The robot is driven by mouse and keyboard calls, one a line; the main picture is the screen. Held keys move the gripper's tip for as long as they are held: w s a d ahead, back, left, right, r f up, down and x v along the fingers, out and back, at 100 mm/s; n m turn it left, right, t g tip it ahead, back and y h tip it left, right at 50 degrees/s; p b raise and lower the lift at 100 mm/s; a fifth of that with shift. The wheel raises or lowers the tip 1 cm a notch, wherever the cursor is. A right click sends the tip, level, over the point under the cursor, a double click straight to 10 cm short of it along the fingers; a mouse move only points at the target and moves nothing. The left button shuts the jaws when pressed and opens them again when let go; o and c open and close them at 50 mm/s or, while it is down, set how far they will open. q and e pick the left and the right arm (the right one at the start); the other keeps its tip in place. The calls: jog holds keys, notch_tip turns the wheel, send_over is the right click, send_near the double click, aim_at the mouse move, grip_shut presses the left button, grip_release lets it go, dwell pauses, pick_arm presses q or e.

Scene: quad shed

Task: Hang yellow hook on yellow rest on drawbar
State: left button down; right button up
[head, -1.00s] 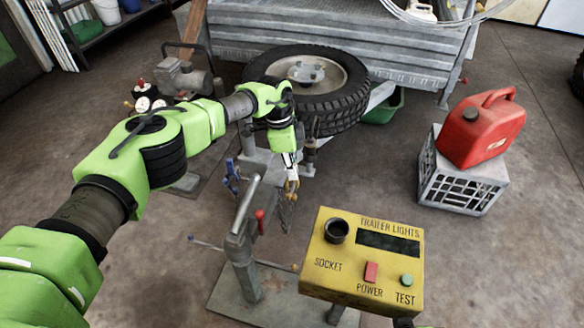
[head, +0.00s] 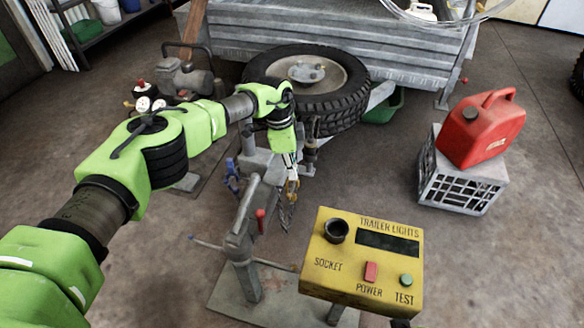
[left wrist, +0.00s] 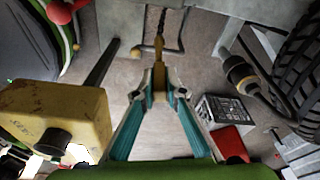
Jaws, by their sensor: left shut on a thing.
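My left gripper (head: 291,178) is shut on the yellow hook (head: 292,190), beside the grey drawbar (head: 263,158). A chain (head: 287,215) hangs at the hook. In the left wrist view the hook (left wrist: 159,78) is between the fingertips (left wrist: 158,92), and the chain (left wrist: 160,22) runs from it toward the top. A small yellowish piece (left wrist: 136,52) is left of the hook in that view; I cannot tell whether it is the yellow rest. The rest is not clear in the head view. My right gripper is not in view.
A yellow trailer-lights box (head: 365,262) stands close in front. A grey coupling with a red handle (head: 260,222) is left of the hook. The spare wheel (head: 335,98) is behind. A red fuel can (head: 480,130) sits on a crate (head: 455,188) at right.

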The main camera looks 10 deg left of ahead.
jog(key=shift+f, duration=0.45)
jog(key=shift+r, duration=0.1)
pick_arm(q)
jog(key=shift+f, duration=0.15)
jog(key=shift+f+b, duration=0.3)
jog(key=shift+f, duration=0.1)
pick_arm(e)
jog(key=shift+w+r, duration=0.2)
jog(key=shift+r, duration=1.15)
pick_arm(q)
jog(key=shift+f, duration=0.2)
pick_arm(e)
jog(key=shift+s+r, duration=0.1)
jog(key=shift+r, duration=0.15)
pick_arm(q)
jog(key=shift+f, duration=0.2)
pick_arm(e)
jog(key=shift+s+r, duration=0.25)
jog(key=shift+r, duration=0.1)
